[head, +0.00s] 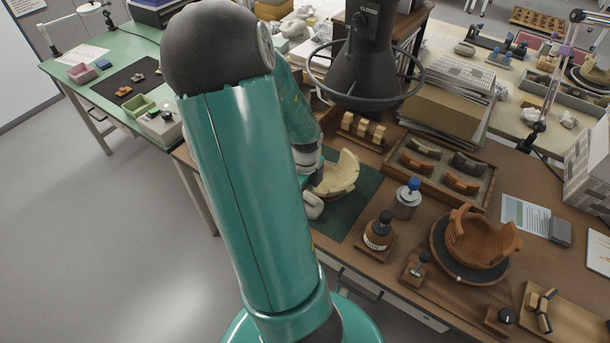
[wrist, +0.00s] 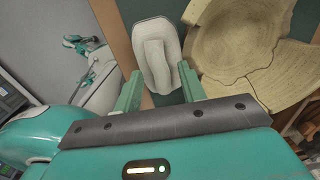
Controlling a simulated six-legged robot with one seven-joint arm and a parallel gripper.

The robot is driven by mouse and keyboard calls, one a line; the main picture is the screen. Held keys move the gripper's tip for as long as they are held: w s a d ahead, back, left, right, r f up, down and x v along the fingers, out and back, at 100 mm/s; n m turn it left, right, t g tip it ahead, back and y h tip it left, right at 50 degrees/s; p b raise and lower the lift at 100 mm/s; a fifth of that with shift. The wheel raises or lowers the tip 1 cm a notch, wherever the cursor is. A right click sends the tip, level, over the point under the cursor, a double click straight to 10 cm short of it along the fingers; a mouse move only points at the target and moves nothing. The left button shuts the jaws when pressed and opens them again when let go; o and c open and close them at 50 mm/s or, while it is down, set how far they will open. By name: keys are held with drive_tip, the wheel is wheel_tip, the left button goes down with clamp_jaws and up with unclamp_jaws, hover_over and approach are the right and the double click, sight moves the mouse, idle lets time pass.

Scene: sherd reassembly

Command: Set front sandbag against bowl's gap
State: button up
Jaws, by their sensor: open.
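A pale grey sandbag (wrist: 153,45) with a raised ridge lies directly ahead of my gripper (wrist: 160,78) in the wrist view. The green fingers are open, one on each side of its near end; I cannot tell whether they touch it. The cream bowl (wrist: 232,38) is close to the right, with broken edges and a cracked wall. In the head view, the bowl (head: 341,175) sits on a dark green mat (head: 357,205). A whitish sandbag (head: 312,206) shows at its near-left side, partly behind my arm, which hides most of the gripper.
Bottles (head: 407,198) and (head: 378,232) stand right of the mat. A wooden tray of sherds (head: 482,197) lies behind them, and a terracotta bowl (head: 478,240) sits farther right. A dark lamp-like fixture with a ring (head: 366,75) hangs over the back. The table's left edge is close.

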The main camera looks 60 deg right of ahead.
wheel_tip(320, 180, up, 13)
idle(0.3)
drive_tip(key=w+a+r+n+t, duration=0.1)
drive_tip(key=w+a+r+n, duration=0.3)
drive_tip(key=w+a+n, duration=0.3)
drive_tip(key=w+a+r+n+t, duration=0.25)
drive_tip(key=w+a+n, duration=0.25)
drive_tip(key=a+n, duration=0.4)
drive_tip(key=s+a+r+n+t, duration=0.1)
drive_tip(key=a+r+n, duration=0.3)
drive_tip(key=a+n, duration=0.6)
drive_tip(key=a+r+n+t, duration=0.1)
drive_tip(key=a+r+n, duration=0.3)
drive_tip(key=a+n, duration=0.6)
drive_tip(key=shift+s+r+n, duration=0.15)
drive_tip(key=shift+s+n, duration=0.2)
drive_tip(key=shift+n, duration=0.55)
drive_tip(key=shift+c, duration=0.5)
